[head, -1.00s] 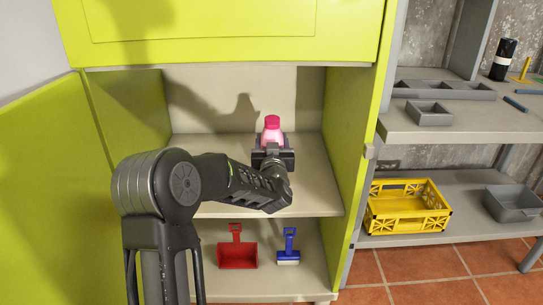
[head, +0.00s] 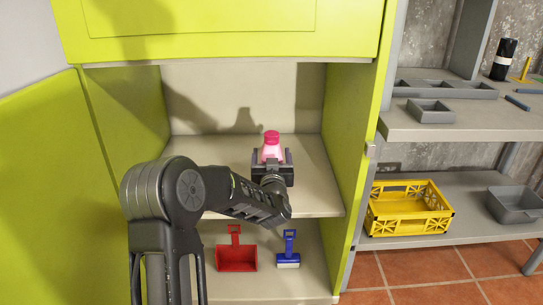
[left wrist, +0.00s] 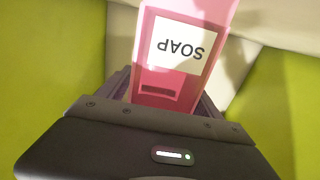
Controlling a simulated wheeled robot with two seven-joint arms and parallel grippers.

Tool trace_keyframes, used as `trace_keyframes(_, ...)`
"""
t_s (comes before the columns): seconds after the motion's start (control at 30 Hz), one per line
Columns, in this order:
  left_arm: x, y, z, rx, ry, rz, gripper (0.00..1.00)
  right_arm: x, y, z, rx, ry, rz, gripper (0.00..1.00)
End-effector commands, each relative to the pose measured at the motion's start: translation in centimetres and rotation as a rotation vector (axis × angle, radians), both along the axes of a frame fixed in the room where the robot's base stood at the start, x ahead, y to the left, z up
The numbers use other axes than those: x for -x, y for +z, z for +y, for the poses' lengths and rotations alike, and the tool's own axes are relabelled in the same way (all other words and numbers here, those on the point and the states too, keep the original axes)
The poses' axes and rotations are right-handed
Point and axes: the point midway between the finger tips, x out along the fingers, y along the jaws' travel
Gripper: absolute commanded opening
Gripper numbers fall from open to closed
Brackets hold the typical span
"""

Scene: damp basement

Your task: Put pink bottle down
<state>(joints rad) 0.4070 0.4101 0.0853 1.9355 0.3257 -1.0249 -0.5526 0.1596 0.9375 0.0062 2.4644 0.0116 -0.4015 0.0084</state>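The pink bottle (head: 271,152), with a darker pink cap, stands upright over the cabinet's middle shelf (head: 313,180). My left gripper (head: 272,160) has one finger on each side of it and is shut on it. In the left wrist view the bottle (left wrist: 180,50) shows a white SOAP label, upside down in the picture, and the fingers (left wrist: 165,90) lie along its two sides. The gripper hides the bottle's base in the head view, so I cannot tell whether it touches the shelf. My right gripper is not in view.
A red dustpan (head: 237,256) and a blue brush-like tool (head: 289,249) are on the lower shelf. Green cabinet walls flank the shelf, with free room around the bottle. A yellow crate (head: 408,222) and grey bins (head: 517,207) stand on the grey rack at right.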

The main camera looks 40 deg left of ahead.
Motion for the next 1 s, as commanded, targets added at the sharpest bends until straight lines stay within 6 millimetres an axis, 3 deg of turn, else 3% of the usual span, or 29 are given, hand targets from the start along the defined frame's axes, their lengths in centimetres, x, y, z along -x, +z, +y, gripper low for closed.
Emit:
trace_keyframes(0.47, 0.6, 0.5, -0.5, -0.001, 0.000, -0.001, 0.78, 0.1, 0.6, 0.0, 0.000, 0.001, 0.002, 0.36)
trace_keyframes(1.0, 8.6, 0.4, -6.6, 0.001, -0.001, 0.002, 0.78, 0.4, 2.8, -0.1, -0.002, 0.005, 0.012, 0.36)
